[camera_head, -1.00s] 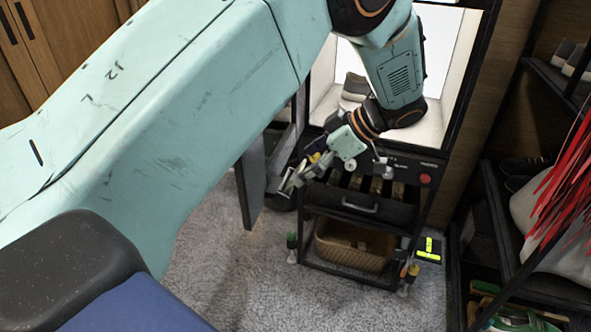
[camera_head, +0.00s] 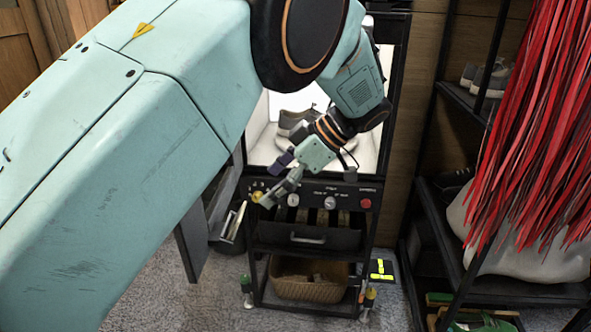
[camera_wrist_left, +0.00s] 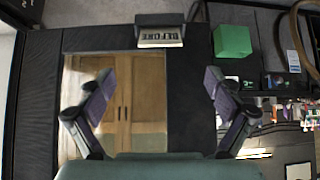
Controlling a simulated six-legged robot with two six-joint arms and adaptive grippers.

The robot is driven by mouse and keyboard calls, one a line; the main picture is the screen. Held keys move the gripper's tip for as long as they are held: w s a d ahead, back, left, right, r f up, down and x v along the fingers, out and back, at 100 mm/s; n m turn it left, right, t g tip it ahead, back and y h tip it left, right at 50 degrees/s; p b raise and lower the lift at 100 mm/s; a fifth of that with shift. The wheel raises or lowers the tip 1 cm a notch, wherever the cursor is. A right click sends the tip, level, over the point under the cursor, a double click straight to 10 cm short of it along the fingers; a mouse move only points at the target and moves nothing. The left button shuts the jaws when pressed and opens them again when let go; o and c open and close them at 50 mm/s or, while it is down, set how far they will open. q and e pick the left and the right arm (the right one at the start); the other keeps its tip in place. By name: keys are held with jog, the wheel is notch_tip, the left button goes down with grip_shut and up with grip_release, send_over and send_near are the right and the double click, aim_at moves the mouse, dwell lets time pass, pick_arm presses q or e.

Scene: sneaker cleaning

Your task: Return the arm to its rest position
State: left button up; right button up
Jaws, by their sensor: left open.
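My left arm, pale teal, crosses the head view from the left. My left gripper (camera_head: 272,182) hangs in front of the black cleaning cabinet's control panel (camera_head: 345,190), below the lit chamber. The gripper is open and empty. In the left wrist view, its two purple-grey fingers stand wide apart, with nothing between the fingertips (camera_wrist_left: 160,85). Grey sneakers (camera_head: 287,122) stand in the lit white chamber, partly hidden by my arm. My right gripper is not in view.
An open cabinet door (camera_head: 191,240) hangs left of the cabinet. A wicker basket (camera_head: 310,290) sits on its lower shelf. Red strands (camera_head: 535,110) and a shoe rack (camera_head: 425,215) stand at the right. The wrist view shows a green box (camera_wrist_left: 232,41) and a small upside-down sign (camera_wrist_left: 160,37).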

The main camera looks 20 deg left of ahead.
aim_at(237, 218)
pick_arm(q)
jog(key=x, duration=1.2)
jog(key=shift+d+r+p, duration=0.2)
jog(key=shift+r+p, duration=0.1)
jog(key=shift+r, duration=0.1)
jog(key=shift+f, duration=0.1)
